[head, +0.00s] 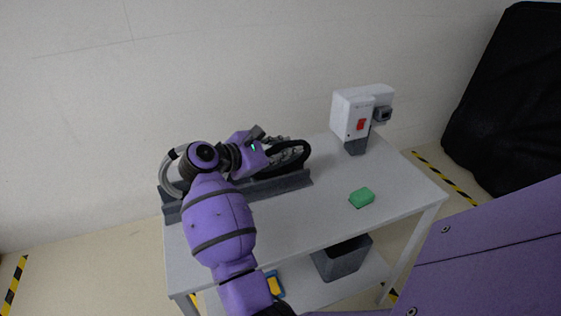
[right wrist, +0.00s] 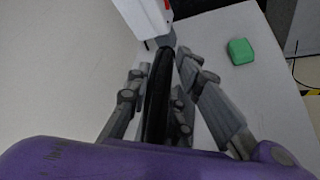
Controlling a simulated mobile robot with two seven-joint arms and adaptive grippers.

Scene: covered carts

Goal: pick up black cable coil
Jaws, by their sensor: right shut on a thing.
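The black cable coil (head: 303,153) stands on edge at the back of the table, by the grey rail. My right gripper (head: 286,152) is shut on the coil. In the right wrist view the coil (right wrist: 158,95) runs between the fingers of my right gripper (right wrist: 160,80). The gripper and arm hide part of the coil in the head view. I cannot tell whether the coil touches the rail. My left gripper is not in view.
A grey rail (head: 285,184) lies along the table (head: 310,215). A grey hose loop (head: 167,172) is at its left end. A white device (head: 352,112) with a red switch stands at the back right. A green sponge (head: 361,197) lies in front. A grey bin (head: 342,260) is below.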

